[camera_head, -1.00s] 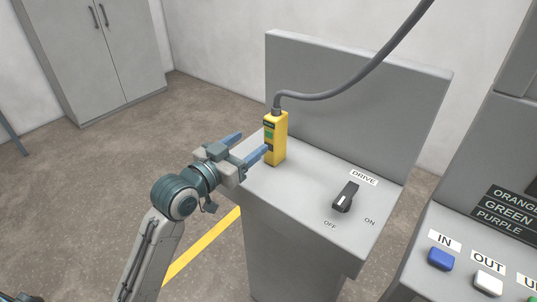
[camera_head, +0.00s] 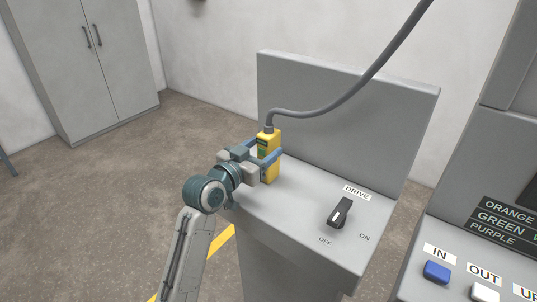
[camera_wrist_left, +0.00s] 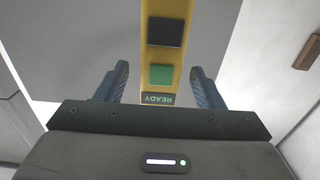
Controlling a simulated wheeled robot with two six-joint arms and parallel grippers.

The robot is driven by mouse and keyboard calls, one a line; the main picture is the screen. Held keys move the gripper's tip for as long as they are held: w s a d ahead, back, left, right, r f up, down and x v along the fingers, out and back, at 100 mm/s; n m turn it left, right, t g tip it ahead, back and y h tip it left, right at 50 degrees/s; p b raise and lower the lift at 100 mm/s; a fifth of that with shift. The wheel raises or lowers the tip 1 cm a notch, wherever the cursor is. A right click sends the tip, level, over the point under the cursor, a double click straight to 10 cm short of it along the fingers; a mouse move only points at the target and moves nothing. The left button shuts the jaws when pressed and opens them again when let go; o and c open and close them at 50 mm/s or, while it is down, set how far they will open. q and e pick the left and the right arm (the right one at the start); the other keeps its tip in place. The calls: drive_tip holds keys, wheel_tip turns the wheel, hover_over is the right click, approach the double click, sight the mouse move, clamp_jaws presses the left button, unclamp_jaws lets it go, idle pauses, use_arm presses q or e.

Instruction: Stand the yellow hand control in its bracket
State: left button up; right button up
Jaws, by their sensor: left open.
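The yellow hand control (camera_head: 275,143) stands upright at the left end of the grey console top, with its grey cable leaving from the top. In the left wrist view the hand control (camera_wrist_left: 178,60) runs between the two fingers and shows a black button, a green button and a READY label. My left gripper (camera_head: 266,151) is open, with its blue fingers on either side of the control. In the left wrist view the gripper (camera_wrist_left: 161,88) shows gaps between fingers and control. I cannot make out a bracket under or behind the control. My right gripper is not in view.
The console top (camera_head: 290,210) carries a black DRIVE switch (camera_head: 341,212) to the right of the control. The console's back panel (camera_head: 345,115) rises behind. The cable (camera_head: 345,88) arcs up to the right. Another panel with IN and OUT buttons (camera_head: 437,272) stands at the right.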

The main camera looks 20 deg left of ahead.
use_arm(q)
drive_tip(key=shift+x, duration=0.8)
clamp_jaws()
